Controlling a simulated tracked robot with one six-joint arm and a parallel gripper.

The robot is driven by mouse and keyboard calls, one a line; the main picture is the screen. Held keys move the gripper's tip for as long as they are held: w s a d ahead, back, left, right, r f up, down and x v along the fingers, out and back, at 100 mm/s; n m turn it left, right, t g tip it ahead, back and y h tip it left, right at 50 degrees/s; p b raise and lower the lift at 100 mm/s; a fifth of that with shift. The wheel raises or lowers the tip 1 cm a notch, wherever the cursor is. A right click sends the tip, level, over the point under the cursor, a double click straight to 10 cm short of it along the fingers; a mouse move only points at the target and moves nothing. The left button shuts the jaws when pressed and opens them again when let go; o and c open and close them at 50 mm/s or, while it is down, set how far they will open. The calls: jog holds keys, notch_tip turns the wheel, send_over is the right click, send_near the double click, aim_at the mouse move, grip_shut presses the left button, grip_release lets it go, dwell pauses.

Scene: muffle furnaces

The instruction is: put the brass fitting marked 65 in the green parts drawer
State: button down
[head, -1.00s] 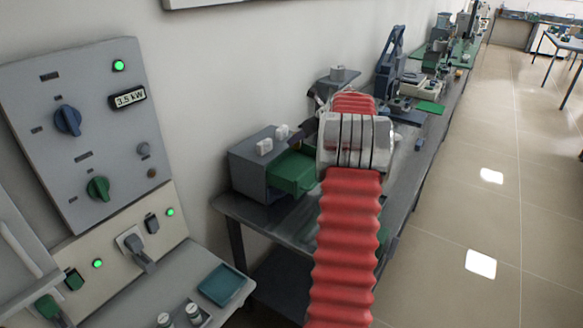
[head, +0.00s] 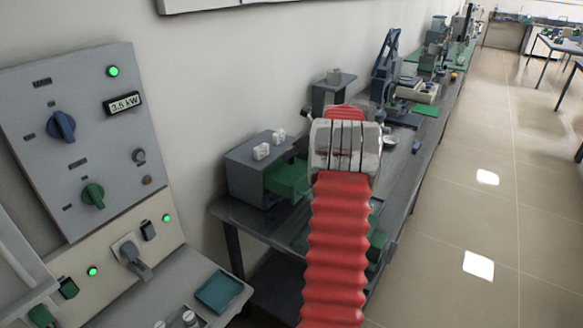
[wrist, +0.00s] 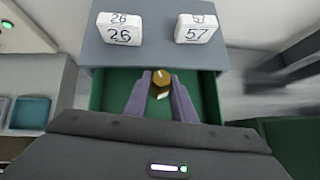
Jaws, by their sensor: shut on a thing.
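In the wrist view my gripper (wrist: 160,92) is shut on a small brass fitting (wrist: 160,79), held between its two fingertips. A pale patch shows on the fitting's near side, but no number is readable. Fitting and fingers are over the open green parts drawer (wrist: 97,100); I cannot tell their height above its floor. In the head view the green drawer (head: 284,180) sticks out of its grey cabinet (head: 246,178), to the left of my red-sleeved arm. My gripper and the fitting are hidden there behind the arm.
Two white blocks stand on the cabinet top, marked 26 (wrist: 119,30) and 57 (wrist: 196,30). A grey stand with a cylinder (head: 333,77) is behind my arm. Bench equipment (head: 385,70) lies farther along the wall. The floor (head: 480,210) at right is clear.

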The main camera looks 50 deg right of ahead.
aim_at(292, 163)
jog(key=shift+f, duration=2.5)
jog(key=c, duration=1.5)
grip_release()
jog(key=shift+f, duration=0.1)
jog(key=shift+s+r, duration=0.35)
jog(key=shift+r, duration=0.15)
jog(key=v, duration=1.1)
